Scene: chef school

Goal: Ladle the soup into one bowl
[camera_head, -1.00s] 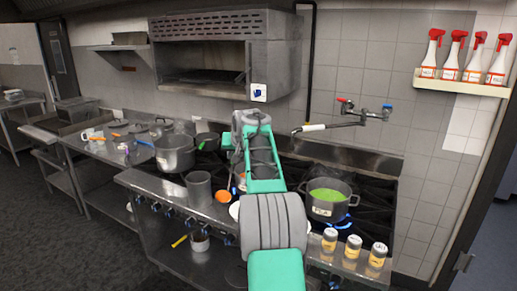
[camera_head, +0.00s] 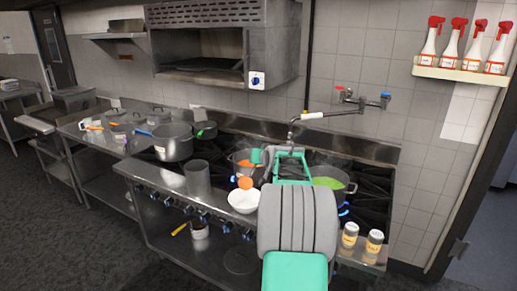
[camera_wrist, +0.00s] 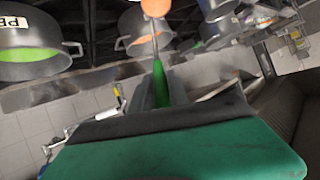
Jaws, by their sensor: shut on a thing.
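My gripper (camera_head: 264,157) is shut on the green handle of a ladle (camera_wrist: 160,78). The ladle's thin shaft leads to a round orange end (camera_wrist: 155,7); I cannot tell whether the orange is soup or the ladle itself. In the head view this orange end (camera_head: 245,183) appears just above the back rim of an upright white bowl (camera_head: 243,203) at the counter's front edge. A pot with orange soup (camera_wrist: 148,42) stands behind, partly hidden by my gripper in the head view. A pot of green soup (camera_head: 341,186) is at the right, partly covered by my arm.
A grey cylindrical container (camera_head: 197,178) stands left of the bowl. A large pot with a blue handle (camera_head: 173,143) is further left. Two shakers (camera_head: 349,235) are visible at the front right. A wall faucet (camera_head: 315,115) reaches over the stove behind my arm.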

